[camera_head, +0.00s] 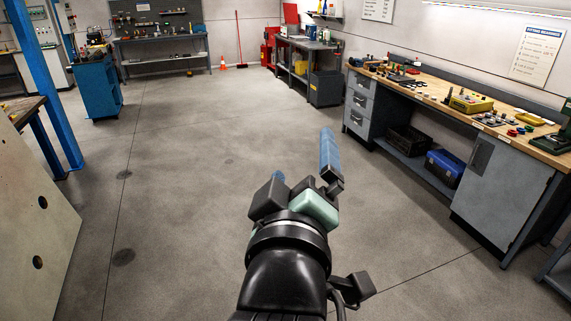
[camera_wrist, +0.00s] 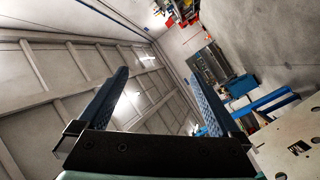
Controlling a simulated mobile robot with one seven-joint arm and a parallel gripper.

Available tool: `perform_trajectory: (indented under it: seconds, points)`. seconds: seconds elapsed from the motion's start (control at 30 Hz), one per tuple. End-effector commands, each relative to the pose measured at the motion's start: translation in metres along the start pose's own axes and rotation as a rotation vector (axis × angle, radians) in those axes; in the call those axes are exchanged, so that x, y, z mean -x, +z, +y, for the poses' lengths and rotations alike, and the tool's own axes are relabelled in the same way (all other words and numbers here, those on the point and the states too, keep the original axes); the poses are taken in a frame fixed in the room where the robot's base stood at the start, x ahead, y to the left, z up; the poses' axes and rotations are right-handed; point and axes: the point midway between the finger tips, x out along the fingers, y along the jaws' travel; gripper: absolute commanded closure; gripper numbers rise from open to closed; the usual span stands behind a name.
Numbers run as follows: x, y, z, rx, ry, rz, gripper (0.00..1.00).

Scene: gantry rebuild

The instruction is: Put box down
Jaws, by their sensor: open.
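My gripper (camera_head: 304,155) is raised over the open floor in the head view. In the wrist view my gripper (camera_wrist: 158,78) has its two blue ribbed fingers wide apart, with nothing between them. No box is in my gripper. I cannot tell which box the task means. A blue box (camera_head: 445,167) sits on the low shelf under the right workbench, beside a black crate (camera_head: 408,140). A yellow box (camera_head: 471,104) stands on that bench's top. All are apart from my gripper.
The wooden-topped workbench (camera_head: 425,88) along the right wall holds many small parts. A pale panel with holes (camera_head: 30,215) is at lower left. A blue cabinet (camera_head: 97,85), a far bench (camera_head: 165,62) and an orange cone (camera_head: 223,62) stand farther back. The middle floor is clear.

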Motion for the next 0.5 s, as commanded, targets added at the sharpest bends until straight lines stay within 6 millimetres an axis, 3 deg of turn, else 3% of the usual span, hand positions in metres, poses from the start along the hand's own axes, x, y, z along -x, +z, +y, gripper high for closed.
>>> perform_trajectory:
  seconds: [0.03,0.1,0.2,0.33,0.5]
  points:
    - [0.01,-0.036,0.036,-0.147,0.09,0.126,0.0]
    - [0.03,-0.077,0.076,-0.341,0.174,0.299,0.0]
    - [0.064,-0.121,0.122,-0.566,0.236,0.527,0.0]
    - [0.101,-0.152,0.157,-0.746,0.254,0.734,0.0]
    - [0.12,-0.164,0.171,-0.826,0.249,0.83,0.0]
